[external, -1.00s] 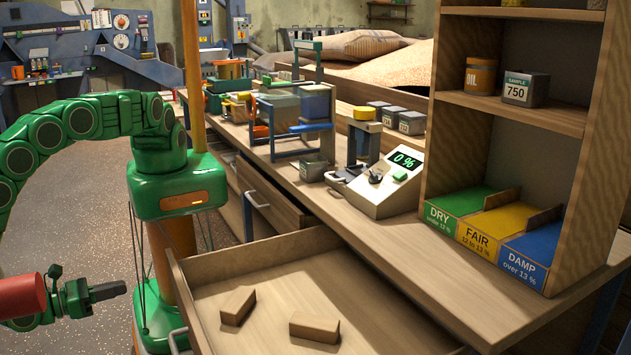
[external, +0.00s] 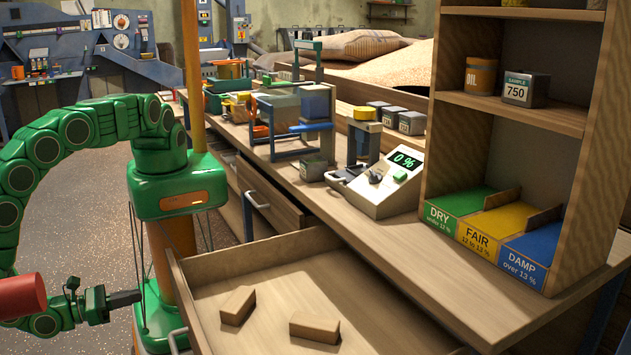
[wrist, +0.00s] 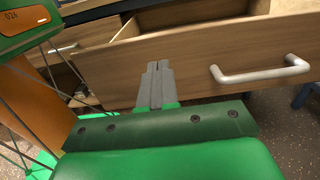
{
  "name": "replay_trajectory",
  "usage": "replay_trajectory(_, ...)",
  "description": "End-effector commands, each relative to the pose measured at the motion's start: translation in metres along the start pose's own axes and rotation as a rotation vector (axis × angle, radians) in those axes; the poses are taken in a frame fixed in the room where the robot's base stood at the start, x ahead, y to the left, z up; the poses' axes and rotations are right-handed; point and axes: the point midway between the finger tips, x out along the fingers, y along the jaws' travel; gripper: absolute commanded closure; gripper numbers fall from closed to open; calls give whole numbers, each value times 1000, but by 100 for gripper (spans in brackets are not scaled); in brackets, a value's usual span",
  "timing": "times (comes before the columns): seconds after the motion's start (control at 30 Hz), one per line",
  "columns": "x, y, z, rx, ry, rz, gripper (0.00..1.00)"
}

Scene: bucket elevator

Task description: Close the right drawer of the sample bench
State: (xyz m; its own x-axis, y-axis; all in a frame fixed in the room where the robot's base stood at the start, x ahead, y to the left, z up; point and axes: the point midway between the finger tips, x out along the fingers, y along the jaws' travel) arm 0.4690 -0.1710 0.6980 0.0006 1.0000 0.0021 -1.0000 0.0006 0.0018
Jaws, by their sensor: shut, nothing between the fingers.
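The right drawer (external: 345,278) of the sample bench is pulled out at the front of the external view, with two wooden blocks (external: 238,305) lying in it. Its handle (external: 178,341) is at the lower left of its front. In the wrist view, a wooden drawer front (wrist: 195,62) with a grey bar handle (wrist: 260,73) lies ahead. My gripper (external: 138,297) is shut and empty, left of the drawer in the external view. Its closed fingers (wrist: 158,80) point at the drawer front, left of the handle. I cannot tell whether they touch it.
Another drawer (external: 265,190) farther along the bench is also partly open. My green base and column stand close to the drawer. The bench top (external: 400,262) carries a moisture meter (external: 378,185) and a shelf unit. Speckled floor is free at the left.

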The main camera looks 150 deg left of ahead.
Motion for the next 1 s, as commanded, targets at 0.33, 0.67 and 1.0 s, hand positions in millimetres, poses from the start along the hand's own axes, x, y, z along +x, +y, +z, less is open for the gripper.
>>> replay_trajectory(0.33,50,0,0,-2,2,1,100)
replay_trajectory(0.67,82,0,0,-1,3,0,100)
replay_trajectory(1.0,85,0,0,-2,3,0,100)
